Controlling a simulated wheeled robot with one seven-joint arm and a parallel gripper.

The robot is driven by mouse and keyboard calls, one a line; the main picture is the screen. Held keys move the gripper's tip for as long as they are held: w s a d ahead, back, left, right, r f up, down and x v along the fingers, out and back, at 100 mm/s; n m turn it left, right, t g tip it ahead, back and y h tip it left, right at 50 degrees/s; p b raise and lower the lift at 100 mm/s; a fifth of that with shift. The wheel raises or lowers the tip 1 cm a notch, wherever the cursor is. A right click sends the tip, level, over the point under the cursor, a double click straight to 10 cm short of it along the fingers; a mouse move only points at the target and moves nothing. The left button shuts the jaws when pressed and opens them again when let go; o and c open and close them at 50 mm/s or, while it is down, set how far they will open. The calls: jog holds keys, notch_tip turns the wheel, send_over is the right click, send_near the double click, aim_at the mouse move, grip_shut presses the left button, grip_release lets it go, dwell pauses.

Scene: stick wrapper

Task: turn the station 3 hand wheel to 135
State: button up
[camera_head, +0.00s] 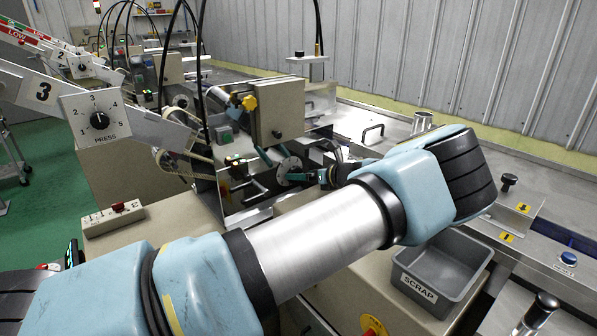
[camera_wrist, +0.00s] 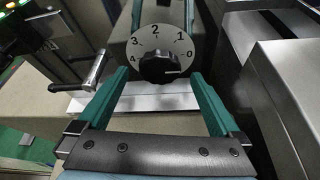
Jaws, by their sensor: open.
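A pale round dial marked 0 to 4 with a black hub (camera_wrist: 158,68) is ahead in the wrist view; it seems to be the station 3 hand wheel. A light line on the hub points right, just below the 0; I cannot read a finer value. The disc (camera_head: 289,165) also shows in the head view, small and partly hidden. My gripper (camera_wrist: 160,82) is open, its teal fingers to the left and right of the hub, with nothing visibly held. In the head view, my gripper (camera_head: 302,178) is beside the disc; contact cannot be told.
A metal crank handle (camera_wrist: 82,84) lies left of the dial. A metal box (camera_wrist: 285,95) stands close on the right. The station 3 PRESS knob (camera_head: 99,120) is at the left of the head view. A grey SCRAP bin (camera_head: 466,290) is below my arm.

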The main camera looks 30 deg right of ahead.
jog(key=shift+p+x, duration=0.3)
jog(key=shift+x, duration=1.05)
jog(key=shift+c, duration=0.2)
jog(key=c, duration=1.3)
